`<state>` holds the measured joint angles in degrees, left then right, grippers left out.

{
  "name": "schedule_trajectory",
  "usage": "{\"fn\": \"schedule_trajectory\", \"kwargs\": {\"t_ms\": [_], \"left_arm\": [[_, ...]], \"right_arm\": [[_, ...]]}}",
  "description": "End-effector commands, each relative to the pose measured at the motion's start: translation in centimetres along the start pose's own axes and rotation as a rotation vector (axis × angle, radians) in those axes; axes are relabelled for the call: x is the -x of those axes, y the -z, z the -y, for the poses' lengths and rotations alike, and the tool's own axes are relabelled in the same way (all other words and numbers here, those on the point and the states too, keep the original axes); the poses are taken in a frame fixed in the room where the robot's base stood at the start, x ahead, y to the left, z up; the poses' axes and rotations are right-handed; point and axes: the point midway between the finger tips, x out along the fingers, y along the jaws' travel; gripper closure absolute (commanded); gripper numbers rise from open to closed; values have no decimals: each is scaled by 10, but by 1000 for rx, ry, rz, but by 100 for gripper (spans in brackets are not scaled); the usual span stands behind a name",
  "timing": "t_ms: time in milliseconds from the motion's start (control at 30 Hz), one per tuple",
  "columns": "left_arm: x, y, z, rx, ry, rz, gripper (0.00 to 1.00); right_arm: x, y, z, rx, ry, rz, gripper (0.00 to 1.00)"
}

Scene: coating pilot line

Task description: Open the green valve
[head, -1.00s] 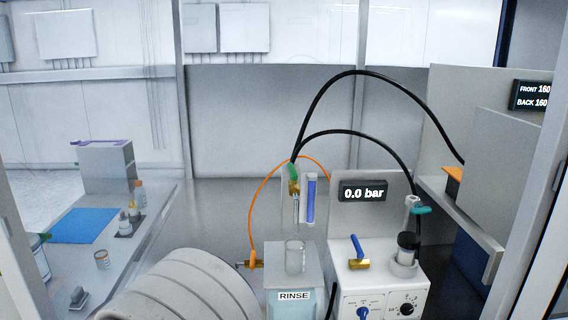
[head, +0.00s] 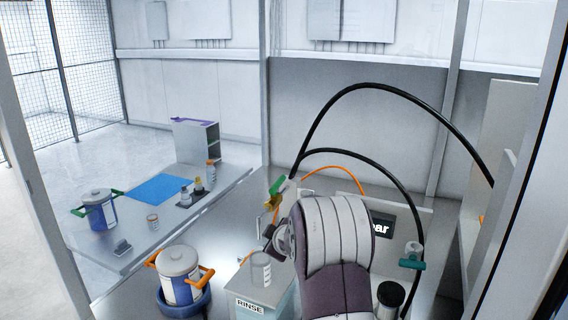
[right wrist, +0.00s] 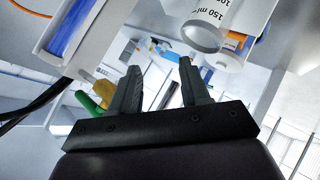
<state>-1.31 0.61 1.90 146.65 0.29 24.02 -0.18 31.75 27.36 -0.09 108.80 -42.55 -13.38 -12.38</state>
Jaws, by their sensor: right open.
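The green valve has a green handle (head: 277,185) on a brass body (head: 272,202), set below a black hose in the head view. In the right wrist view the green handle (right wrist: 89,105) lies left of the fingers, with brass partly behind the left finger. My right gripper (right wrist: 160,78) is open, with nothing between its fingers. In the head view my right wrist is just below and right of the valve, and it hides most of the gripper. Any contact with the handle is not visible. My left gripper is not in view.
A glass beaker (head: 261,268) stands on the RINSE box (head: 250,307), close to my wrist. A teal-handled valve (head: 411,264) is at right. A canister with orange handles (head: 180,278) stands at lower left. Black hoses (head: 385,88) arch above. A side bench holds a blue mat (head: 160,188).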

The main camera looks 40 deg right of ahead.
Motion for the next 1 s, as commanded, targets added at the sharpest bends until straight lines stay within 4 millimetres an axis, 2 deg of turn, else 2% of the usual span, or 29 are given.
{"fn": "schedule_trajectory", "kwargs": {"t_ms": [33, 100, 200, 300, 367, 467, 800, 1000], "left_arm": [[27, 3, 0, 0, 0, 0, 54], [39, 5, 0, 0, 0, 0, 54], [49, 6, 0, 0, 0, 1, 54], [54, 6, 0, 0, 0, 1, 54], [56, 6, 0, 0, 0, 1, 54], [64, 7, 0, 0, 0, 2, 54], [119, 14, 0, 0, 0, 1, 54], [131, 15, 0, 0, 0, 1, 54]], "right_arm": [[0, 1, -67, 117, -80, -78, 54], [0, 9, -130, 394, -177, -251, 54], [15, 9, -168, 738, -229, -439, 54], [28, -3, -177, 946, -226, -543, 54], [32, -6, -177, 1007, -219, -575, 54], [26, -1, -176, 1038, -212, -594, 54], [-39, 47, -169, 1035, -212, -594, 54], [-63, 58, -164, 1035, -213, -592, 54]]}}
